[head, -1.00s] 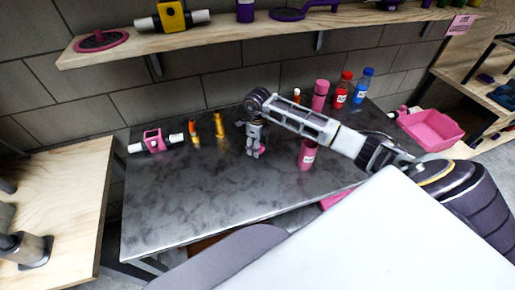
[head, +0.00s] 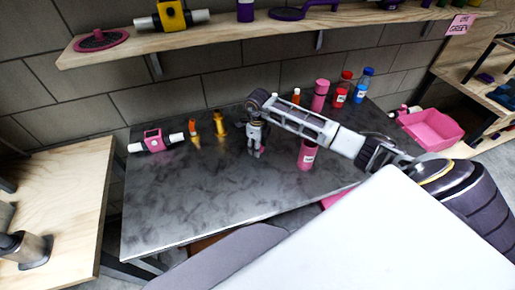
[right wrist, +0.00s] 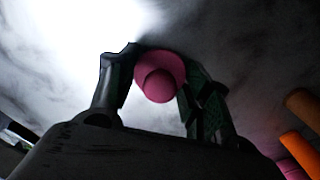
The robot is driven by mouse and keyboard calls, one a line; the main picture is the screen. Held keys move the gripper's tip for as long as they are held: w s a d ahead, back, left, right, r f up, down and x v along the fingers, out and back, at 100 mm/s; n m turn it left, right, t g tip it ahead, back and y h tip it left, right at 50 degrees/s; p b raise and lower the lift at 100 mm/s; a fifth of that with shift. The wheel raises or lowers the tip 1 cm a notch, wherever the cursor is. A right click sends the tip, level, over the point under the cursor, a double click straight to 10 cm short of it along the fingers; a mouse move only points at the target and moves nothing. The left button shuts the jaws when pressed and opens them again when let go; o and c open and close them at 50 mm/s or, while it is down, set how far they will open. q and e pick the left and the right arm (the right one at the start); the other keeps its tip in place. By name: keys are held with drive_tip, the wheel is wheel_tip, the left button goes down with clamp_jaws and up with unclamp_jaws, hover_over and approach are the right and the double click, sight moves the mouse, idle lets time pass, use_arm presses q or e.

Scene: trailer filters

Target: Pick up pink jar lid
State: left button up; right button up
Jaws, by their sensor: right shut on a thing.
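My right gripper (head: 257,155) points down over the dark metal table (head: 190,205). It is shut on the pink jar lid, which is mostly hidden between the fingers in the head view. In the right wrist view the pink jar lid (right wrist: 160,72), a round disc with a round knob, sits between the two fingertips of the right gripper (right wrist: 155,85). I cannot tell whether the lid touches the table. A pink jar (head: 307,155) stands upright to the right of the gripper. My left gripper is not in view.
A pink bottle (head: 320,96), a red bottle (head: 341,90) and a blue bottle (head: 363,86) stand at the back right. A pink bin (head: 432,128) is beyond the table. The front left is clear.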

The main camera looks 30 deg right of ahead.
drive_tip(key=shift+r+b, duration=0.45)
drive_tip(key=shift+r, duration=4.55)
drive_tip(key=shift+r, duration=0.15)
